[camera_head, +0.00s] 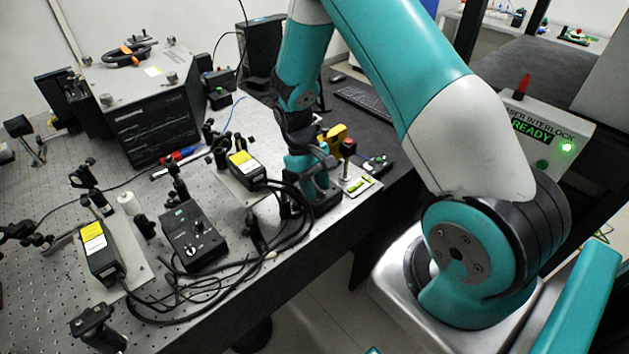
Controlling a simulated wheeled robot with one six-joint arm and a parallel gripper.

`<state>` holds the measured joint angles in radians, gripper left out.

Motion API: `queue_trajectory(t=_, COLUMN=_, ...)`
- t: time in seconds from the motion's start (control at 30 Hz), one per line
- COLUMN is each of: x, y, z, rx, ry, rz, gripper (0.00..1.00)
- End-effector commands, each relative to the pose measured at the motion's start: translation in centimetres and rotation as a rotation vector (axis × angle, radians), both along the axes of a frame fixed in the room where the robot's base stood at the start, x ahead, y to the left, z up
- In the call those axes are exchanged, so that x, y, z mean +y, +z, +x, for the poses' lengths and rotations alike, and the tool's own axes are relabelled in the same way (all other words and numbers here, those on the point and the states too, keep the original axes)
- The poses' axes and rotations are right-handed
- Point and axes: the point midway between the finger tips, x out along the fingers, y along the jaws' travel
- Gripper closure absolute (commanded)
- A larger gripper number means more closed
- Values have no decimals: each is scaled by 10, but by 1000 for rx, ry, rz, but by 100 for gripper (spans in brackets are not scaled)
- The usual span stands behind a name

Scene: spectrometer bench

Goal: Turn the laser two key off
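A black laser box (103,257) with a yellow-and-white label stands on a plate at the front left of the bench. A second, similar laser box (247,168) stands farther right. Between them is a black control box (193,240) with a light knob or key on its face. I cannot read which laser is number two, and no key can be told for certain. My gripper (318,204) is low over the bench's right part, right of the second laser box and its cables. Its fingertips are too dark and small to tell open from shut.
Thick black cables (215,305) loop along the bench's front edge. Several post mounts stand around the lasers. A large grey instrument (155,100) with a screen is behind. A yellow item (335,137) is beyond my gripper. An interlock box (545,130) reads READY with a green light.

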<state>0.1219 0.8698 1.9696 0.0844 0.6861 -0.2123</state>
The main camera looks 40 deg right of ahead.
Motion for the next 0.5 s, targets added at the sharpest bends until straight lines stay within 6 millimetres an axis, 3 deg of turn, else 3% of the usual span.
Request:
queue_trajectory(t=0.23, x=0, y=21, z=11, rx=-6, ry=0, rz=-1, gripper=67)
queue_trajectory(t=0.5, x=2, y=83, z=36, rx=-9, ry=0, rz=0, gripper=67)
